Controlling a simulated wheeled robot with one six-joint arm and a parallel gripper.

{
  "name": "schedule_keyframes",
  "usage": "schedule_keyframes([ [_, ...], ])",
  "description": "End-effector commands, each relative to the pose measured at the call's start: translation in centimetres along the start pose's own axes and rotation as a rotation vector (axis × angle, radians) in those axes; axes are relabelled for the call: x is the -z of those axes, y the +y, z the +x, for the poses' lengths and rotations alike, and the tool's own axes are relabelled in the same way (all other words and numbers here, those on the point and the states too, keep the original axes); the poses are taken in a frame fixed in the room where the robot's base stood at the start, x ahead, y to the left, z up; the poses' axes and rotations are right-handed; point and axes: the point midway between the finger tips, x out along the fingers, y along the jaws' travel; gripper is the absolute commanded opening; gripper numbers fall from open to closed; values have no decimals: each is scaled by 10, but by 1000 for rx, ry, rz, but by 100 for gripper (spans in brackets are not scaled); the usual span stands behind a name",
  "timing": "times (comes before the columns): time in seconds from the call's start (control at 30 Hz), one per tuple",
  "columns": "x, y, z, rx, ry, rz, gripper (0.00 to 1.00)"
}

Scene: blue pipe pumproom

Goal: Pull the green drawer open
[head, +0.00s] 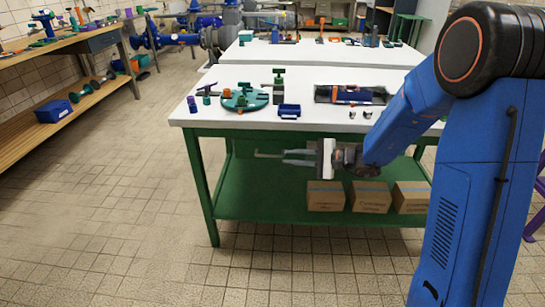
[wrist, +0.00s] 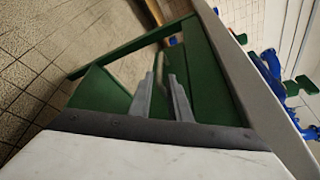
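The green drawer (head: 246,146) is a dark green front under the white tabletop, partly hidden by my arm's end; I cannot tell exactly how far it stands out. A pale bar-like handle (head: 266,155) shows just left of my fingertips. My gripper (head: 285,157) is below the tabletop's front edge, pointing left toward that bar. In the wrist view its two grey fingers (wrist: 160,78) stand a little apart with a narrow gap. I see nothing clearly held between them. A green face (wrist: 205,75) lies right beside the fingers there.
The white tabletop (head: 230,113) carries a green round fixture (head: 245,99), a blue bin (head: 289,111) and small parts. Cardboard boxes (head: 325,196) stand on the green lower shelf (head: 265,196). A wooden bench (head: 50,48) is at the left. The tiled floor between is clear.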

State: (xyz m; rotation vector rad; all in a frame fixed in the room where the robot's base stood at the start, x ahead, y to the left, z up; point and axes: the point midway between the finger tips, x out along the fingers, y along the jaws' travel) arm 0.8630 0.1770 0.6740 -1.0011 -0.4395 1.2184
Motion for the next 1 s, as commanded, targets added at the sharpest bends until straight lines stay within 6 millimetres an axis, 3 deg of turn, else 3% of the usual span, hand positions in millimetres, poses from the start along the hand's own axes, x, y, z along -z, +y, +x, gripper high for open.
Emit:
schedule_keyframes([
  [0.2,-1,1,38,-2,-2,0,17],
  [0.43,0,0,66,-1,-2,1,17],
  [0.87,0,0,75,0,0,0,17],
  [0.9,0,0,75,0,0,0,15],
  [0.97,0,0,75,0,0,0,0],
  [1.0,0,0,75,0,0,1,0],
])
